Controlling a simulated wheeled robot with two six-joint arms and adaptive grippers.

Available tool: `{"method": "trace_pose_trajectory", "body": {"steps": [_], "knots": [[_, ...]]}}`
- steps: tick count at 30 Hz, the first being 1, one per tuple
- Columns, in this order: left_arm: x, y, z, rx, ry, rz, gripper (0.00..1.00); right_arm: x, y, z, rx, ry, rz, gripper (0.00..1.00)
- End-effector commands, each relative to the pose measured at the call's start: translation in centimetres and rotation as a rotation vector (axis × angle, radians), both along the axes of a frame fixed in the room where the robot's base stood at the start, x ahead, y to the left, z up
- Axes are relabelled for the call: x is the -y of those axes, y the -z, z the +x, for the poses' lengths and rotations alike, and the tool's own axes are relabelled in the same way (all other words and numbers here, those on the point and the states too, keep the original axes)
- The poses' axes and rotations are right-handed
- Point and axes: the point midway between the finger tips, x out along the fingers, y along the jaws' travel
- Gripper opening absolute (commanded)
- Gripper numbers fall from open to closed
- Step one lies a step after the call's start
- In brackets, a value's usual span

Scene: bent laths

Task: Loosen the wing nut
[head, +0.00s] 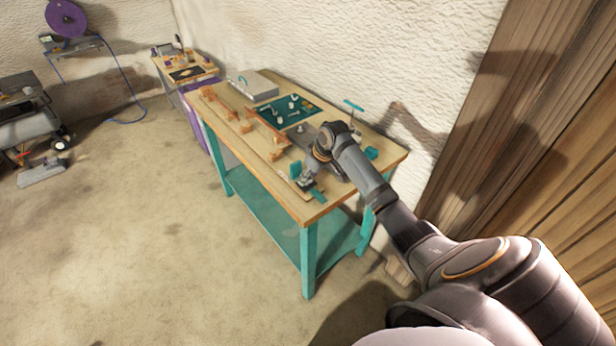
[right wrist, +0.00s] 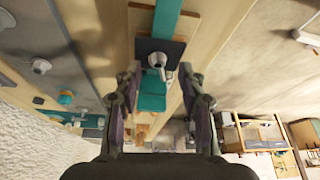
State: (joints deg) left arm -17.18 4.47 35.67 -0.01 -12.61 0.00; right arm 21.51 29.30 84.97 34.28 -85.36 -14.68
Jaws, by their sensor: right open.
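The wing nut (right wrist: 158,61) looks like a small light-grey metal piece on a dark square plate (right wrist: 176,47) in the right wrist view. A teal strip (right wrist: 168,16) runs away above the plate, and a teal block (right wrist: 152,92) lies just below it. My right gripper (right wrist: 160,74) is open, with one finger on each side of the nut and visible gaps to both; whether the tips are level with it I cannot tell. In the head view my right gripper (head: 306,181) is low over the front corner of the workbench (head: 320,205), hiding the nut there. My left gripper is not in view.
A dark green mat (head: 284,110) with small parts, a grey box (head: 254,86) and a teal T-handle (head: 353,105) are farther back. A rough wall borders the bench; floor on the left is open.

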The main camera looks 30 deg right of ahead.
Motion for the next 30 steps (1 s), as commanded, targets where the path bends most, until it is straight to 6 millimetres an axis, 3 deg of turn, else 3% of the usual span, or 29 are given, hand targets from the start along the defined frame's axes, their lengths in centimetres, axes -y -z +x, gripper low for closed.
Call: {"method": "trace_pose_trajectory", "body": {"steps": [4, 12, 21, 30], "knots": [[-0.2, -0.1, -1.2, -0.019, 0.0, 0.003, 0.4, -0.1, 1.1, 0.5, 0.0, 0.0, 0.001, 0.4], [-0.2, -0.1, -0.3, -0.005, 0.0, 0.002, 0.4, -0.1, 1.3, 0.5, 0.0, -0.001, -0.001, 0.4], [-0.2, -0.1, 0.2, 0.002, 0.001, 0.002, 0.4, -0.1, 1.3, 0.5, 0.0, 0.0, -0.001, 0.01], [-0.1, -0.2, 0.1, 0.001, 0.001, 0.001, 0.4, -0.1, 1.3, 0.5, -0.001, -0.013, 0.0, 0.0]]}}
